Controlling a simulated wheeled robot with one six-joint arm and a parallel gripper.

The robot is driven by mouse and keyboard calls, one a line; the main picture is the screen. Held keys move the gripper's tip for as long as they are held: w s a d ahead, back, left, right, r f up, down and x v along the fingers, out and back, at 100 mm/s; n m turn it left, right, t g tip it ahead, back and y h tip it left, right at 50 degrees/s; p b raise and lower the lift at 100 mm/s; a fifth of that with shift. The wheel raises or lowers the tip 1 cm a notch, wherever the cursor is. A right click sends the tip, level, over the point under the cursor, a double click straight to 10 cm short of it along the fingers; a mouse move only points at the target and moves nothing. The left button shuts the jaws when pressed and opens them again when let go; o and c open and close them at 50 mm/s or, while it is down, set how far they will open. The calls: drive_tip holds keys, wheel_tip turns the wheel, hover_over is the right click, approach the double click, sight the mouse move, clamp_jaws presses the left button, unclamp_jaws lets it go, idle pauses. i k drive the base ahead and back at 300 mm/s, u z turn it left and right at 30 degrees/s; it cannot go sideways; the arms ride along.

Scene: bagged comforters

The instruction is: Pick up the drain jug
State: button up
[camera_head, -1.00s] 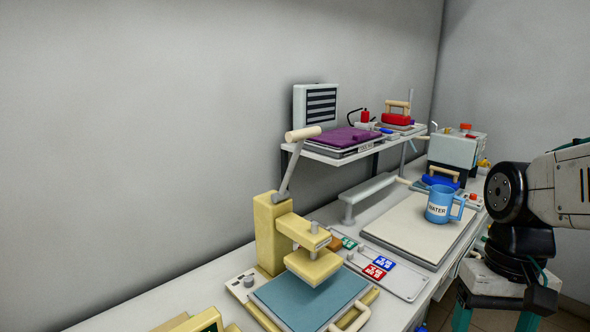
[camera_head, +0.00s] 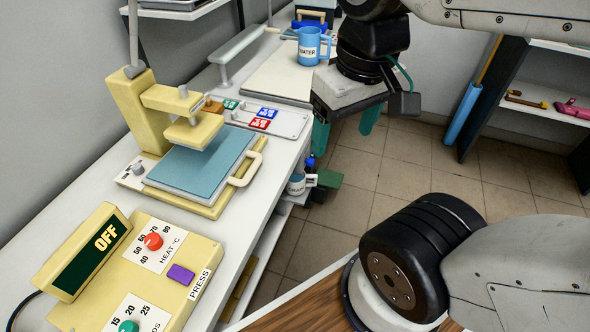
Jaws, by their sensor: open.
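A small pale jug with a dark-lettered label that seems to read DRAIN (camera_head: 296,186) sits low beside the workbench, at lower shelf level, partly hidden by the bench edge. A blue mug labelled WATER (camera_head: 309,46) stands on the bench top at the back. My gripper (camera_head: 346,127) hangs from the arm at upper middle, fingers pointing down, teal and spread apart with nothing between them. It is above and right of the drain jug in the picture, apart from it.
The workbench holds a heat press (camera_head: 190,150) and a control box reading OFF (camera_head: 95,245). A green box (camera_head: 326,184) is right beside the drain jug. Tiled floor (camera_head: 410,180) is open to the right. A shelf unit (camera_head: 545,75) stands at far right.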

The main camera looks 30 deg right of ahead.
sight(296, 186)
drive_tip(key=u, duration=3.4)
drive_tip(key=k, duration=2.25)
drive_tip(key=z, duration=1.6)
